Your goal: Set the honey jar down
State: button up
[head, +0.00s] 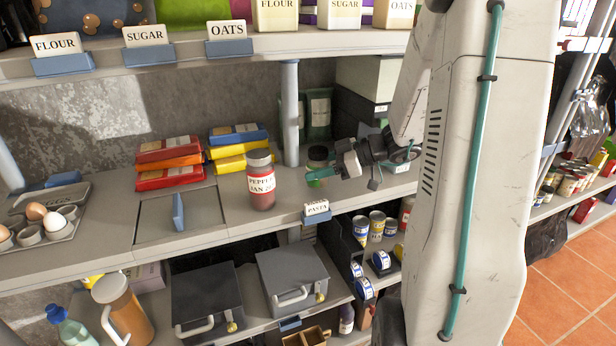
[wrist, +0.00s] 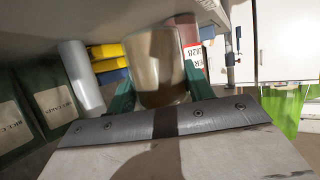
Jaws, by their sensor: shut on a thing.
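My gripper (head: 325,174) reaches over the middle shelf from the right, with its teal fingers shut around a jar. In the wrist view the honey jar (wrist: 156,62) is clear glass with brownish contents, between the two teal fingers of my gripper (wrist: 162,88). In the head view the honey jar (head: 318,154) shows its dark top just behind the fingers; its lower part is partly hidden. It stands roughly upright, right of the pepper jar. I cannot tell whether its base touches the shelf.
The red pepper jar (head: 262,181) stands on the middle shelf (head: 225,212), left of my gripper. Stacked red, orange, yellow and blue packets (head: 168,162) lie farther left. A grey post (head: 290,112) rises behind. A pasta label (head: 316,208) sits on the front edge. Dark boxes (head: 360,115) stand at the back right.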

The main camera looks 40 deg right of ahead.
jog(key=shift+w+a+f, duration=0.1)
jog(key=shift+w+a, duration=0.1)
jog(key=shift+w, duration=0.85)
jog(key=f, duration=0.1)
jog(key=w+f, duration=0.1)
jog(key=shift+a+f, duration=0.1)
jog(key=shift+f, duration=0.7)
jog(key=shift+f, duration=0.1)
jog(key=o, duration=1.2)
